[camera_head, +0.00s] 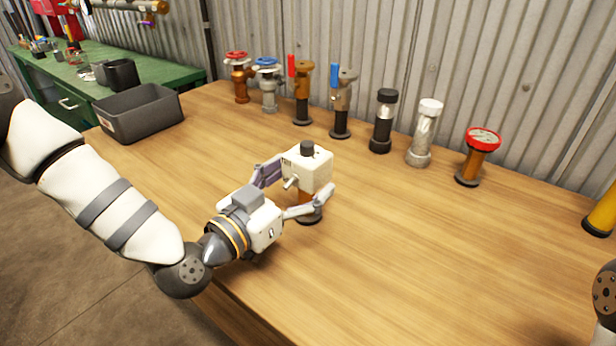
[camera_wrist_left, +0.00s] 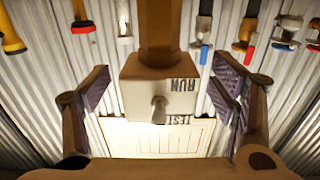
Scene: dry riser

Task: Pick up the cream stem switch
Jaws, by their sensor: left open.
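The cream stem switch (camera_head: 308,172) stands upright on the wooden table, a cream box with a dark cap on top, a brown stem and a dark round base. In the left wrist view its box (camera_wrist_left: 150,95) appears upside down, with a small lever and the words RUN and TEST. My left gripper (camera_head: 296,186) is open, with one finger on each side of the switch. In the left wrist view a gap shows between the box and each finger pad. My right gripper is out of view.
Several valves and fittings stand in a row at the back, including a red-topped gauge (camera_head: 482,141) and a dark cylinder (camera_head: 383,121). A grey bin (camera_head: 140,113) sits at the table's left. A yellow post (camera_head: 602,212) stands far right. The table's front right is clear.

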